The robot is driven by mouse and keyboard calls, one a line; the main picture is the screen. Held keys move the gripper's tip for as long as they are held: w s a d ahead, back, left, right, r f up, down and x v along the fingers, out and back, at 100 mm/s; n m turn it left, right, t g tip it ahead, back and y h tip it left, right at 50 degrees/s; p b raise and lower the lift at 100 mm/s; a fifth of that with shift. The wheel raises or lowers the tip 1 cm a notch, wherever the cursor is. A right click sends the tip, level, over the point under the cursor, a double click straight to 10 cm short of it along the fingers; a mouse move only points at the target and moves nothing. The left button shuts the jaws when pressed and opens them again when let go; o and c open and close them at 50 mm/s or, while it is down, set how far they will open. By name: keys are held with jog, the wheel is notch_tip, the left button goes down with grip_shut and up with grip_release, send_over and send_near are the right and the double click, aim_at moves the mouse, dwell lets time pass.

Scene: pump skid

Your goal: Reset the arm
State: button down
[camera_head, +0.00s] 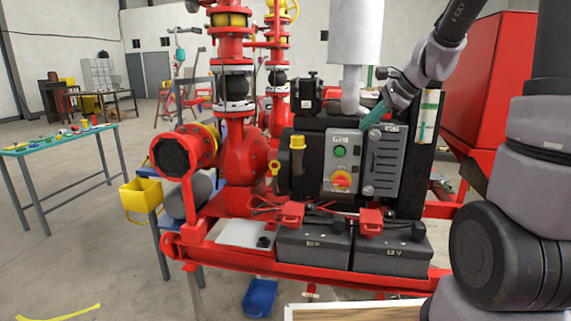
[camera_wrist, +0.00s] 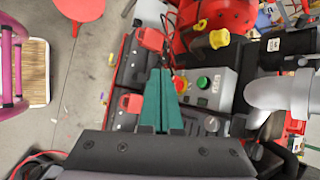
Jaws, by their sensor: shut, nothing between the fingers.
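My arm (camera_head: 440,60) reaches in from the right in the head view and bends down toward the red pump skid (camera_head: 240,180). My gripper (camera_head: 374,115) has teal fingers, pressed together and empty, in front of the grey control panel (camera_head: 385,160) on the skid. In the wrist view the gripper (camera_wrist: 160,80) points over the skid, between the batteries on the left and the control box (camera_wrist: 208,88) with its green button on the right. I cannot tell the exact gap between the fingertips and the panel.
Two dark batteries (camera_head: 313,248) with red terminal covers stand at the skid's front. A grey exhaust pipe (camera_head: 355,50) rises near the arm. A red tank (camera_head: 487,75) stands behind it. A teal table (camera_head: 60,146), a yellow bin (camera_head: 141,195) and a blue bin (camera_head: 260,298) are leftward.

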jog(key=s+r+n+h, duration=0.1)
jog(key=s+r+n, duration=0.1)
jog(key=s+n, duration=0.2)
jog(key=s+d+r+n+t+h, duration=0.1)
jog(key=s+r+n, duration=0.2)
jog(key=s, duration=0.8)
jog(key=s+r+n+h, duration=0.2)
jog(key=s+n, duration=0.4)
jog(key=s, duration=0.1)
jog(key=shift+s+d+r, duration=0.35)
jog(key=shift+s+r, duration=0.05)
